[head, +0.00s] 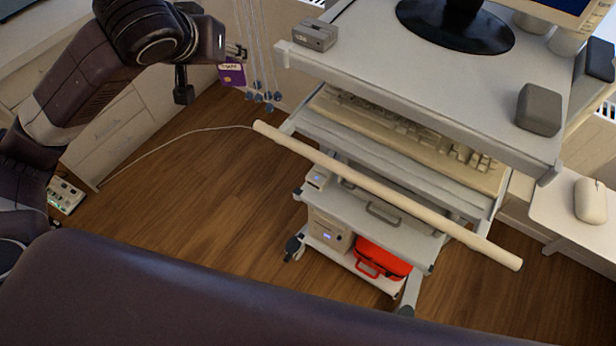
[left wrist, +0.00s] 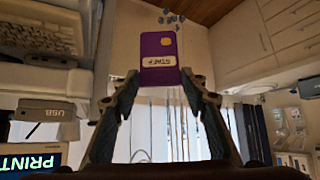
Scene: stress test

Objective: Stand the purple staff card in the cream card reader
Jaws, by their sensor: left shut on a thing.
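My left gripper (head: 236,51) is shut on the purple staff card (head: 232,75), in the upper left of the head view. The card hangs below the fingertips, clear of the cart. In the left wrist view the gripper (left wrist: 159,79) pinches one edge of the card (left wrist: 158,45), which shows a white STAFF label and a gold chip. A small grey box (head: 314,35) sits on the cart top's near left corner; it shows USB lettering in the wrist view (left wrist: 48,110). A small pale box (head: 318,177) stands on a lower shelf. I cannot tell which is the reader.
Strings with blue weights (head: 262,96) hang just right of the card. A long cream pole (head: 390,196) crosses in front of the cart (head: 420,75). The cart carries a monitor, a dark block (head: 539,110), a keyboard (head: 410,130) and a red case (head: 383,258). Floor at left is mostly clear.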

